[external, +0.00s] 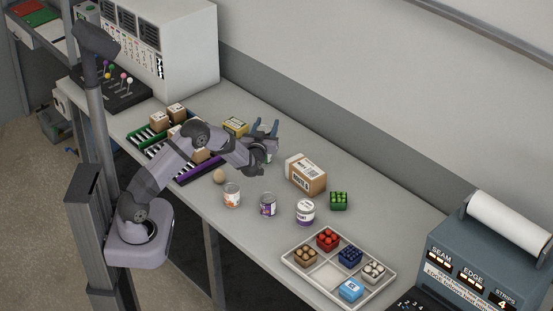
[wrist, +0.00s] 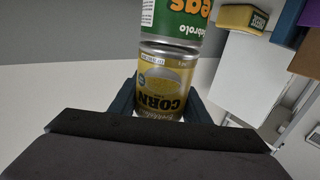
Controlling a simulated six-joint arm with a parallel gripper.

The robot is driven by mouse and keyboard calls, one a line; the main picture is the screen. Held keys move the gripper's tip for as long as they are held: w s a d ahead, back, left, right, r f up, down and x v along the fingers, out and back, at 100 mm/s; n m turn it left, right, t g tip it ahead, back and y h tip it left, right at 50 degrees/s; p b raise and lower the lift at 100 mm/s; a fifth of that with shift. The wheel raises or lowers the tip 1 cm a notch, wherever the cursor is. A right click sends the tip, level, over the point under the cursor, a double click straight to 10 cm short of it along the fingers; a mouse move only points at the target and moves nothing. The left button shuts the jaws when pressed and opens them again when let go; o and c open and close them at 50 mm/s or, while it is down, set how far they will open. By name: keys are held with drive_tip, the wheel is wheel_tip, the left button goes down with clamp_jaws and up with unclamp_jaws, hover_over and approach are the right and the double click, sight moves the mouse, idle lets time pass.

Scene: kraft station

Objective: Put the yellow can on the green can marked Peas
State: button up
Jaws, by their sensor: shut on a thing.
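The yellow can, labelled CORN (wrist: 166,85), is between the blue fingers of my gripper (wrist: 165,100) in the wrist view, where its lettering is upside down. The green can marked Peas (wrist: 171,22) is end to end with it, and in that inverted picture the yellow can is on the upper side of the green can. Their rims appear to meet, with no clear gap. In the external view my gripper (external: 266,131) is at the back middle of the table; the green can (external: 268,157) shows only partly below it, and the yellow can is mostly hidden.
A yellow box (external: 235,126) stands just left of my gripper, and a cardboard box (external: 306,175) to its right. Three other cans, including an orange-and-white one (external: 231,196), stand nearer the front edge. A divided tray (external: 289,264) is at the front right.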

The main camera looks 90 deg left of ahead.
idle(0.3)
drive_tip(key=shift+f, duration=0.2)
drive_tip(key=o, duration=1.1)
drive_tip(key=shift+o, duration=0.2)
drive_tip(key=shift+r, duration=0.1)
drive_tip(key=shift+d, duration=0.15)
drive_tip(key=s+d+b, duration=0.2)
drive_tip(key=d+b, duration=0.1)
drive_tip(key=d, duration=0.8)
drive_tip(key=shift+d, duration=0.3)
drive_tip(key=shift+w+r, duration=0.1)
